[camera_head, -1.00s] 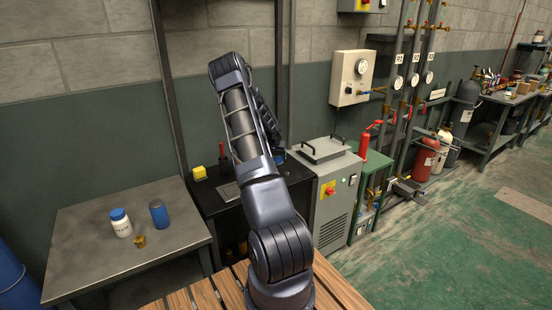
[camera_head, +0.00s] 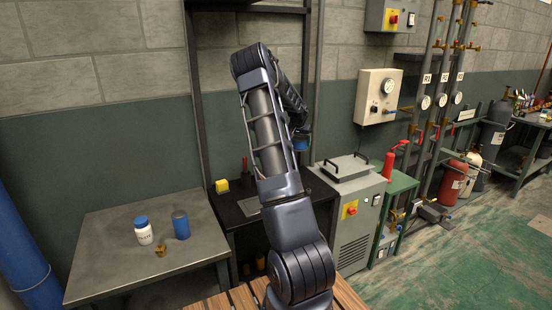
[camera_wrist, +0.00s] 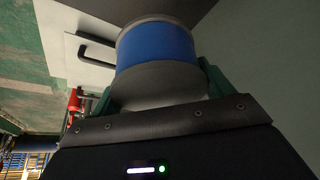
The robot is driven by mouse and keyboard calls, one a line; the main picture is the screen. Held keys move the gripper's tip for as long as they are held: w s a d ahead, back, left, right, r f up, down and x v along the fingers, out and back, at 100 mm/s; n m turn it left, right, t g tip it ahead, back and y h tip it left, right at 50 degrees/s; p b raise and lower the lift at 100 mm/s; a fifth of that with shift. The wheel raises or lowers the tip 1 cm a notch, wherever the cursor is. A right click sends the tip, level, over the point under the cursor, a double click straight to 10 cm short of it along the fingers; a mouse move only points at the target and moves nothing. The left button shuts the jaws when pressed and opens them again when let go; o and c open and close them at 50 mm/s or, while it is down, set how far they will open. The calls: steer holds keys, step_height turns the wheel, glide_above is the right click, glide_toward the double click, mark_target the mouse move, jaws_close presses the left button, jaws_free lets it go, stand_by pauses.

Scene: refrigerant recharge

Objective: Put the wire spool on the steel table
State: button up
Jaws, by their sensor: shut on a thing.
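The wire spool (camera_wrist: 157,48), a blue drum with grey flanged ends, is between the two green fingers of my gripper (camera_wrist: 158,88) in the wrist view. The gripper is shut on it. In the head view the spool (camera_head: 301,143) shows as a small blue piece beyond my forearm, above the dark bench; the arm hides most of my gripper there. The steel table (camera_head: 105,272) stands at the left in the head view, apart from the spool.
On the steel table are a white bottle with a blue cap (camera_head: 143,231), a blue can (camera_head: 181,225) and a small brass fitting (camera_head: 160,250). The table's front part is bare.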

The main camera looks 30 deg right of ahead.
steer(key=shift+r, duration=0.3)
steer(key=shift+w+a, duration=0.1)
steer(key=shift+a, duration=0.1)
steer(key=w+a+n+y, duration=0.1)
steer(key=w+a+n, duration=0.15)
steer(key=a, duration=1.25)
steer(key=w+a+n, duration=0.1)
steer(key=w+a, duration=0.3)
steer(key=a, duration=1)
steer(key=s+a+f+n+t+y, duration=0.1)
steer(key=s+a+f+n, duration=0.15)
steer(key=a, duration=0.75)
steer(key=s+a+f+n+y, duration=0.1)
steer(key=s+a+f+n, duration=0.15)
steer(key=a, duration=0.75)
steer(key=s+a+r+n+y, duration=0.15)
steer(key=a+n, duration=0.25)
steer(key=a, duration=0.8)
steer(key=a+r+n+g+y, duration=0.1)
steer(key=a+r+n, duration=0.2)
steer(key=a, duration=0.9)
steer(key=s+a+r+n+y, duration=0.15)
steer(key=a+n, duration=0.25)
steer(key=a, duration=0.8)
step_height(320, 180, down, 19)
steer(key=shift+w+a+r, duration=0.1)
steer(key=shift+w+a, duration=0.05)
